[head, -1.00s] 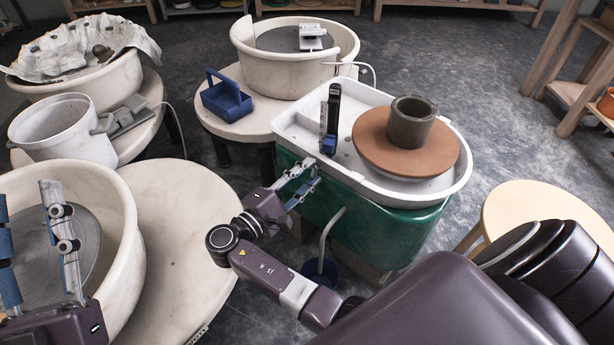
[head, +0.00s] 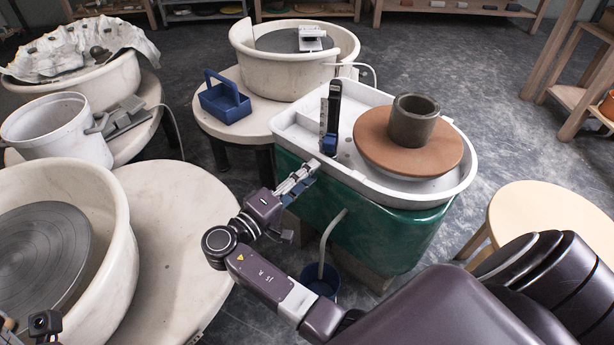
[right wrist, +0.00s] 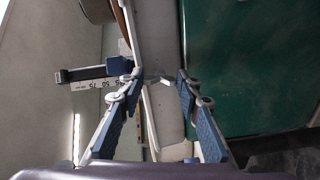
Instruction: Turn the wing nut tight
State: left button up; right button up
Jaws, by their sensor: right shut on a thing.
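My right gripper (head: 305,174) reaches the left wall of the white splash pan (head: 385,185) on the green wheel body (head: 365,222). In the right wrist view, its two blue-padded fingers (right wrist: 158,80) converge on a small pale metal piece (right wrist: 159,79) at the pan wall, which appears to be the wing nut. The gripper is shut on it; the fingers hide most of it, and its turned angle cannot be read. In the head view the nut is hidden. Only a small part of my left gripper (head: 45,322) shows at the lower left corner, fingertips out of view.
Inside the pan stand a black upright with a ruler and blue block (head: 331,118), and a terracotta-coloured disc (head: 375,150) bearing a grey clay cylinder (head: 412,120). A blue caddy (head: 225,100) sits on the table behind. A grey hose (head: 330,235) hangs below my gripper.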

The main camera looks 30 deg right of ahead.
jog(key=shift+d, duration=0.1)
jog(key=o, duration=1.2)
jog(key=shift+c, duration=0.2)
jog(key=shift+r, duration=0.1)
